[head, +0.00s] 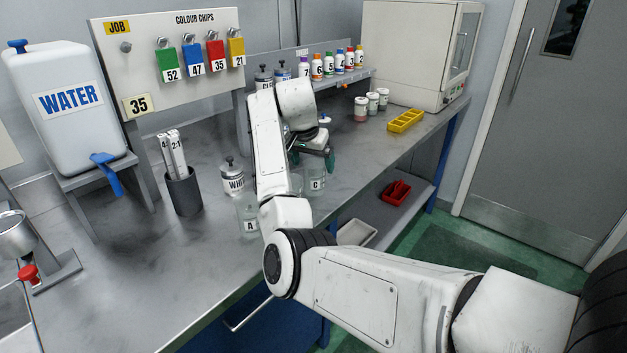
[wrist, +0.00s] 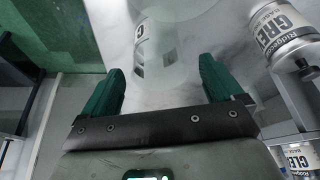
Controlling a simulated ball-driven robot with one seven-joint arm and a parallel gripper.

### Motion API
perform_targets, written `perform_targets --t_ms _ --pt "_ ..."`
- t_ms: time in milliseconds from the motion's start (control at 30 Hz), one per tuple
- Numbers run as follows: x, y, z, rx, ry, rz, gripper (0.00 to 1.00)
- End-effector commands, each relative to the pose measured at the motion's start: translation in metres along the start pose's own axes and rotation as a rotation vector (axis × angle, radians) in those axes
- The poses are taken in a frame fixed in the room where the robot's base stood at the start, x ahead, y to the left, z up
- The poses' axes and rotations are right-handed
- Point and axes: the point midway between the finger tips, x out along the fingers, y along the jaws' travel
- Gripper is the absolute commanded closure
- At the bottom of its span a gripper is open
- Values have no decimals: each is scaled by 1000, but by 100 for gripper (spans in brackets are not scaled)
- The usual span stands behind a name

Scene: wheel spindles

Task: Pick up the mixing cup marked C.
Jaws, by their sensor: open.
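The mixing cup marked C (head: 316,181) is clear and stands upright on the steel bench, near its front edge. In the wrist view a clear cup (wrist: 165,62) with a white label lies ahead of and between the fingers; the label is only partly readable. My gripper (head: 313,156) is just above and behind cup C in the head view, with green fingers. It is open in the wrist view (wrist: 162,75), one finger on each side of the cup's line, and holds nothing. Whether the fingers touch the cup I cannot tell.
A clear cup marked A (head: 248,222) stands left of my arm, and a tin marked WHI (head: 232,178) behind it. A yellow tray (head: 405,121) is farther right. My arm hides part of the bench.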

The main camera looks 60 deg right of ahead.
Motion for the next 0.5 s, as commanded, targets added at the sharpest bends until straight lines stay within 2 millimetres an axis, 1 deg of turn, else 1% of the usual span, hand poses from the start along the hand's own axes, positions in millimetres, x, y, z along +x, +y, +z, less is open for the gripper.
perform_targets --t_ms 100,233,333,500 --pt "19 1 -2 0 -2 2 6" --pt "35 1 -2 1 -1 2 6" --pt "41 1 -2 1 0 2 6" --pt "42 0 -2 1 1 1 6"
